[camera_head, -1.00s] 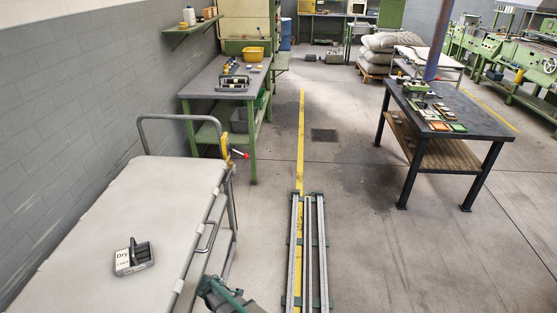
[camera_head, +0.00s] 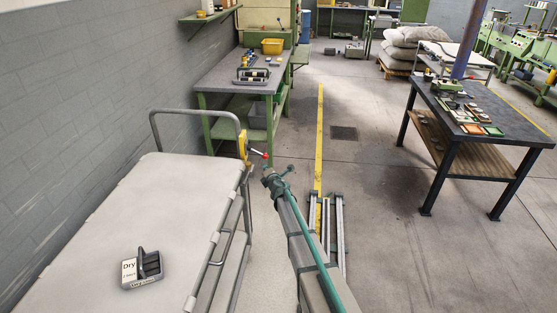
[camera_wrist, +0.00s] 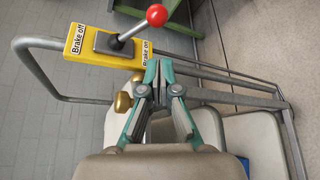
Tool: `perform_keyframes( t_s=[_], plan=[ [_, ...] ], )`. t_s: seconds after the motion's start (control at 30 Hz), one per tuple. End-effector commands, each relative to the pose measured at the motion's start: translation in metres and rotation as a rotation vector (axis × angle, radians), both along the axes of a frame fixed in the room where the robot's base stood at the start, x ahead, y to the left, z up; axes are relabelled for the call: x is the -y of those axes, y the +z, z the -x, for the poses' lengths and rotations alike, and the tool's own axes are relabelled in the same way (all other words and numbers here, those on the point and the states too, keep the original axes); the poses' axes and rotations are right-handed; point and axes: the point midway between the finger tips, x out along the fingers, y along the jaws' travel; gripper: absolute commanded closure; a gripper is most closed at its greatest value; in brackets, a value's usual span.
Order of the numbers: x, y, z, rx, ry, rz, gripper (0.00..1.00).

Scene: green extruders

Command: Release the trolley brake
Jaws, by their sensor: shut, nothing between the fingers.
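The trolley (camera_head: 110,215) stands at the left with a pale top and a grey tube handle (camera_head: 185,112). A yellow brake plate (camera_head: 243,146) is fixed at the handle's right side. Its lever ends in a red knob (camera_head: 264,156). In the wrist view the plate (camera_wrist: 82,43) carries a label at each end; the left one reads "Brake off". The lever's red knob (camera_wrist: 157,15) points up and right. My gripper (camera_head: 270,173) is beside the lever, close to the knob. In the wrist view my gripper (camera_wrist: 158,68) is shut and empty, below the knob, its tips near the plate's right end; contact is unclear.
A box marked "Dry" (camera_head: 142,270) sits on the trolley top. A green workbench (camera_head: 232,78) stands behind the handle by the wall. Metal rails (camera_head: 338,230) lie on the floor beside my arm.

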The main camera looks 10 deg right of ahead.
Motion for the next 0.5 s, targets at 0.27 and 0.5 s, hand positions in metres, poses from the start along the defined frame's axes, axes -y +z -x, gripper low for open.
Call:
perform_keyframes(
  t_s=[0.27,0.5],
  plan=[
    [-0.0016,0.0029,-0.0018,0.005,0.01,0.008,1.0],
    [-0.0017,0.0016,-0.0062,0.004,0.008,0.007,1.0]
  ],
)
